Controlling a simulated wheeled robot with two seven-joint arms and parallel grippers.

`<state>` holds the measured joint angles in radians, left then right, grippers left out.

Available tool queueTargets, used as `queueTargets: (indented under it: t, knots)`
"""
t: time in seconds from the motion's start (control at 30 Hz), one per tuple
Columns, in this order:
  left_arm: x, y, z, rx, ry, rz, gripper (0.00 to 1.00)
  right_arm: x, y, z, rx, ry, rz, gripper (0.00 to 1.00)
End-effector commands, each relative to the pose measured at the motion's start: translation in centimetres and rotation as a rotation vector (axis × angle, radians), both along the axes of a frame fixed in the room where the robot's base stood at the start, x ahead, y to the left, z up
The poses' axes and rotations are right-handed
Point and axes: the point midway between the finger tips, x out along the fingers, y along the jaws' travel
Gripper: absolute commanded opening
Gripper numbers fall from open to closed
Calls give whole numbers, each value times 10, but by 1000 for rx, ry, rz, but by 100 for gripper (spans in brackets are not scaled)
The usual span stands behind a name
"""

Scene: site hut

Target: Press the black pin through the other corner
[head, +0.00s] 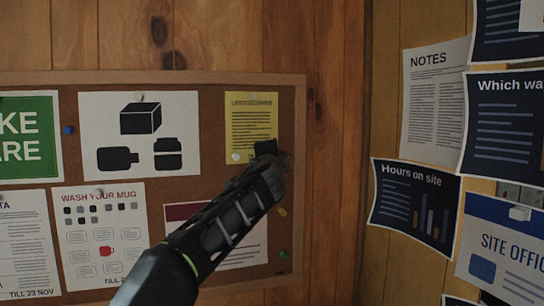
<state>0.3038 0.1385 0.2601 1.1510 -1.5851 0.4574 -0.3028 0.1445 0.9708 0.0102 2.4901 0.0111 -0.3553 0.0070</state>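A yellow notice (250,122) hangs on the cork board, with a pale pin (253,97) at its top edge and a white pin (236,157) near its lower left corner. My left gripper (268,149) is at the notice's lower right corner and covers it. Its dark fingertips overlap the paper there; I cannot tell whether they touch it. I cannot make out a black pin; the gripper may hide it. Whether the fingers are open or shut does not show. My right gripper is not in view.
The cork board (295,200) has a wooden frame and other posters, including a green sign (25,138) and a mug notice (100,245). Loose pins, such as a blue one (68,129), sit in it. The right wall carries several papers, including a dark hours sheet (412,205).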

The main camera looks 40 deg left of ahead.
Motion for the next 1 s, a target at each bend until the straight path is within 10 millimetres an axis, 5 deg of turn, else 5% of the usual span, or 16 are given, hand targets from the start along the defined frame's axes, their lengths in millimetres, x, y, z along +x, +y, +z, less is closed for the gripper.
queueTargets:
  t: [0.87,0.9,1.0]
  knots:
    - [-1,1,0,0,1,3,0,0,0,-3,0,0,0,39]
    - [-1,1,0,0,1,3,13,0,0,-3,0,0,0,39]
    - [-1,0,0,0,1,3,22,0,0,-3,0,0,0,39]
